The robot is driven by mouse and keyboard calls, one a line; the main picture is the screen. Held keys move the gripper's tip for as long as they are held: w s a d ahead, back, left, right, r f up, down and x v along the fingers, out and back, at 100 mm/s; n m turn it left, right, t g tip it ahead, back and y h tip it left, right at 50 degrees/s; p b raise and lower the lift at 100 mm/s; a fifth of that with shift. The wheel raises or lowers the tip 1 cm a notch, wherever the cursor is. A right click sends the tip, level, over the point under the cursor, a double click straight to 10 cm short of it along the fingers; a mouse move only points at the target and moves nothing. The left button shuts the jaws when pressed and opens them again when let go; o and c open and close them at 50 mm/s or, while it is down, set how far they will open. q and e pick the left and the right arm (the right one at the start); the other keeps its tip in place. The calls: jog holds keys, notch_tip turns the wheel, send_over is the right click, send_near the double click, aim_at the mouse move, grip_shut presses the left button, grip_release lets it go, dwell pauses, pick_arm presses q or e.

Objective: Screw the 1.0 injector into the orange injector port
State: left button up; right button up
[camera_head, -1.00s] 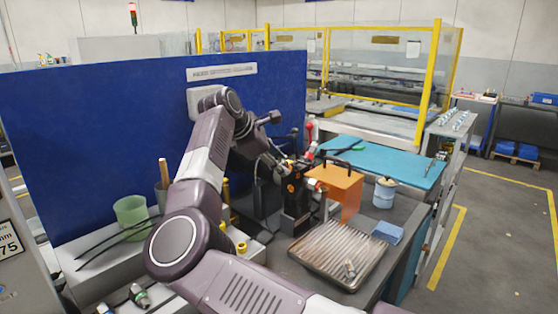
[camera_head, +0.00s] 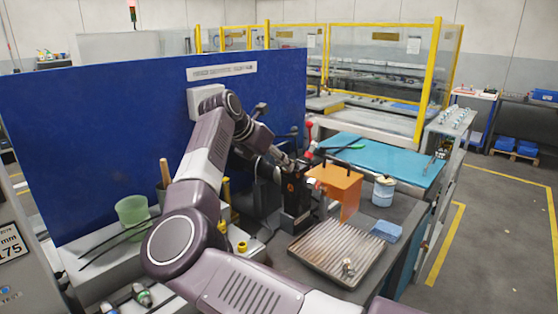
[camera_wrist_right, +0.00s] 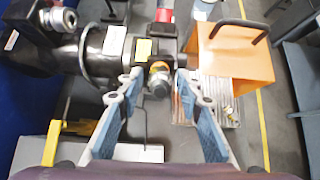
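My right gripper (camera_wrist_right: 158,78) reaches over the black machine (camera_head: 294,203) on the bench. In the right wrist view its two blue-grey fingers are apart. A round metal fitting with a yellow-orange band (camera_wrist_right: 159,68) shows between the fingertips, with a gap on both sides; I cannot tell whether it is the port or an injector in it. In the head view the right gripper (camera_head: 288,163) is small and partly hidden by dark parts. Small cylinders with green ends (camera_head: 142,294), possibly injectors, lie at the lower left. No 1.0 marking is readable. My left gripper is not in view.
An orange box-like cover (camera_head: 338,182) stands right of the machine. A ribbed metal tray (camera_head: 335,245) with a small metal piece (camera_head: 347,267) lies in front. A blue sponge (camera_head: 387,231), white canister (camera_head: 383,191) and green cup (camera_head: 131,212) stand nearby. A blue partition (camera_head: 100,130) rises behind.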

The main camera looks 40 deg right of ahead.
jog(key=n+p, duration=0.1)
jog(key=n, duration=0.3)
jog(key=shift+r, duration=0.1)
jog(key=n+p, duration=0.1)
jog(key=n, duration=0.3)
jog(key=shift+n, duration=0.3)
jog(key=shift+c, duration=0.6)
grip_shut()
